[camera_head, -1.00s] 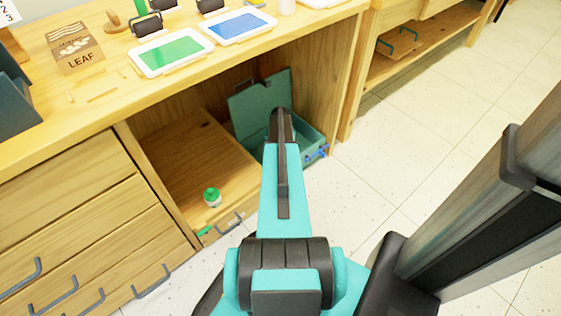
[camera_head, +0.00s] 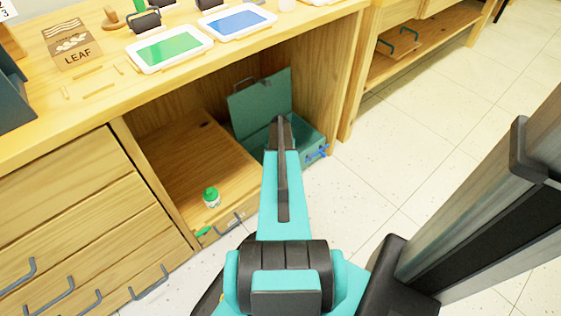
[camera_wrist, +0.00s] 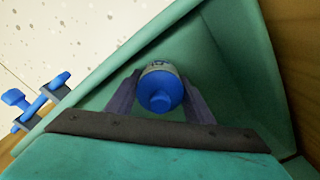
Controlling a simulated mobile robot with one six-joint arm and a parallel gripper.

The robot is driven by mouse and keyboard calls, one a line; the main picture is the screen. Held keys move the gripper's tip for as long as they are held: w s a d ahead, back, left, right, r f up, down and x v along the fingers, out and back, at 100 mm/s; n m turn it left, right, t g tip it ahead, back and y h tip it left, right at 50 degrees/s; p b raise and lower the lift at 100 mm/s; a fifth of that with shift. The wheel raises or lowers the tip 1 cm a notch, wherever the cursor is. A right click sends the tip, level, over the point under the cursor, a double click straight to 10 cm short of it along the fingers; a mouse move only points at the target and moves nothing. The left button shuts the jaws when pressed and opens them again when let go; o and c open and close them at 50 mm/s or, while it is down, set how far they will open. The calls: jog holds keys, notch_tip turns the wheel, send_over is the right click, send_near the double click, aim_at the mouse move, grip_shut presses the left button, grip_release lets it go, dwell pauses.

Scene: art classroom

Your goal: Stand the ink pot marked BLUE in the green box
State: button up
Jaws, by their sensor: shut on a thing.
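My gripper (camera_wrist: 160,100) is shut on the blue-capped ink pot (camera_wrist: 160,88) in the wrist view. The pot has a blue lid and a pale band with lettering too small to read. It is held between the two dark fingers, over or inside the green box (camera_wrist: 215,32). I cannot tell whether its base touches the box floor. In the head view the green box (camera_head: 262,100) stands open in the right of the cupboard bay, its lid raised at the back. My arm hides the gripper tips and the pot there.
Blue latches (camera_head: 317,153) stick out at the box's front. The worktop (camera_head: 100,95) overhangs the bay.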

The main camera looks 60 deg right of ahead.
jog(key=o, duration=1.3)
notch_tip(320, 180, up, 12)
jog(key=p, duration=0.4)
jog(key=shift+r, duration=0.15)
